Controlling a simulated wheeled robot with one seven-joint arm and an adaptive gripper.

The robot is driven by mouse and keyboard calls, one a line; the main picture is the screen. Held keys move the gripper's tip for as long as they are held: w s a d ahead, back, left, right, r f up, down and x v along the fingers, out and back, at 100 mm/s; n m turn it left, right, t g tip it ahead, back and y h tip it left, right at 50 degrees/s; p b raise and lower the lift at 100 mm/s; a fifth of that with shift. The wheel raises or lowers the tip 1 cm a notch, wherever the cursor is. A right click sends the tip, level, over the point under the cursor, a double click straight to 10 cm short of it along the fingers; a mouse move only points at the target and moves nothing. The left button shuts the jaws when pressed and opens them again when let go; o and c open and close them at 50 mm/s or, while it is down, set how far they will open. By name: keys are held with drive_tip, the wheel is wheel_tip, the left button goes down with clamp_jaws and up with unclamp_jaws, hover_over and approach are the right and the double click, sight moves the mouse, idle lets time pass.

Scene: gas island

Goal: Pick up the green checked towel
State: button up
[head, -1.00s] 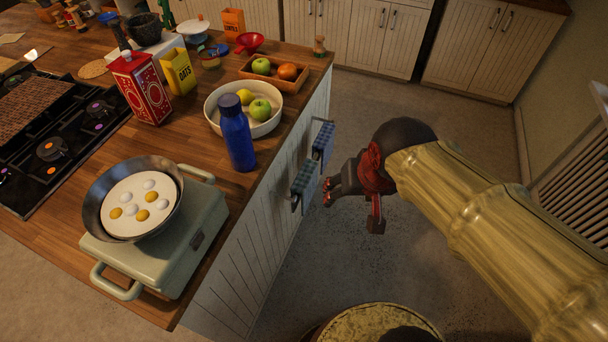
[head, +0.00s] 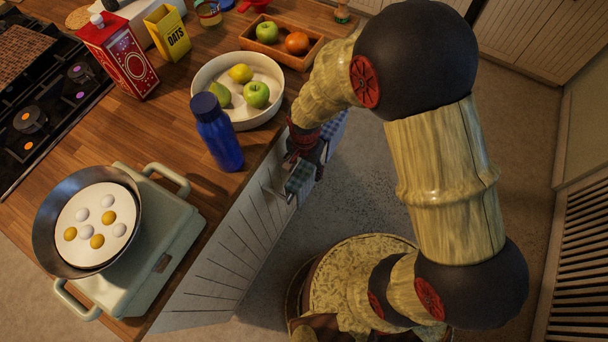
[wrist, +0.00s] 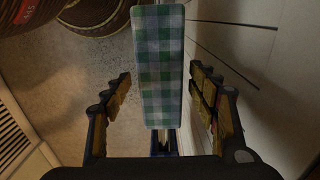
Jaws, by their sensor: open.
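The green checked towel (wrist: 158,65) hangs over a rail on the counter's side. In the wrist view it stands upright in the picture, between the two spread fingers of my gripper (wrist: 160,85), with gaps on both sides. In the head view the towel (head: 299,178) shows just below my gripper (head: 306,150), which hides part of it. My gripper is open and holds nothing. A second, bluish checked towel (head: 334,128) hangs farther along the counter side, partly behind my gripper.
The white panelled counter side (head: 235,235) is close beside my gripper. On the counter edge above stand a blue bottle (head: 218,135), a fruit bowl (head: 207,78) and a wooden tray (head: 262,50). A pan (head: 70,255) sits on a pale green stove.

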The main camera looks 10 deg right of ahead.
drive_tip(key=f+b, duration=0.1)
drive_tip(key=f, duration=0.3)
drive_tip(key=f+b, duration=0.1)
drive_tip(key=f, duration=0.1)
drive_tip(key=shift+s+a+b, duration=0.25)
drive_tip(key=shift+s+b, duration=0.05)
drive_tip(key=shift+c, duration=1.1)
drive_tip(key=c, duration=0.9)
drive_tip(key=shift+r, duration=0.1)
drive_tip(key=shift+c, duration=0.2)
wheel_tip(320, 180, up, 19)
drive_tip(key=p, duration=0.7)
